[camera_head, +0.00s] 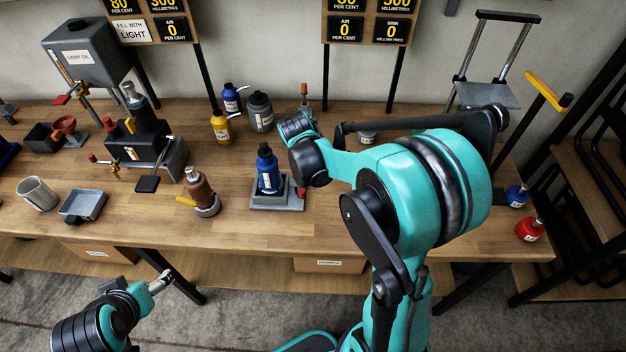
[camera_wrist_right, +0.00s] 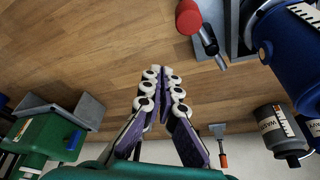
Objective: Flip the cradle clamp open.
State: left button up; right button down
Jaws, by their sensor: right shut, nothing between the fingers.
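A blue bottle (camera_head: 267,170) stands upright in a grey cradle (camera_head: 262,203) near the middle of the bench. A red-tipped lever (camera_head: 300,192), apparently the cradle clamp, is on the cradle's right side. In the right wrist view the lever's red grip (camera_wrist_right: 188,18) and dark shaft (camera_wrist_right: 209,40) lie beside the cradle (camera_wrist_right: 232,32) and the blue bottle (camera_wrist_right: 290,55). My right gripper (camera_wrist_right: 163,74) is shut and empty, apart from the lever. My arm hides it in the head view. My left gripper (camera_head: 160,282) is low in front of the bench; its finger gap is unclear.
A brown bottle (camera_head: 199,187) with a yellow lever stands left of the cradle. Yellow (camera_head: 221,128) and grey (camera_head: 260,113) bottles stand behind. A green container (camera_wrist_right: 45,145) and an orange-handled tool (camera_wrist_right: 222,158) show in the wrist view. Bare wood lies in front of the cradle.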

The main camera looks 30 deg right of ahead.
jog(key=w+p+v, duration=0.1)
jog(key=p+v, duration=0.1)
jog(key=v, duration=0.7)
jog(key=shift+s+a, duration=0.35)
jog(key=shift+a, duration=0.05)
jog(key=shift+d, duration=0.1)
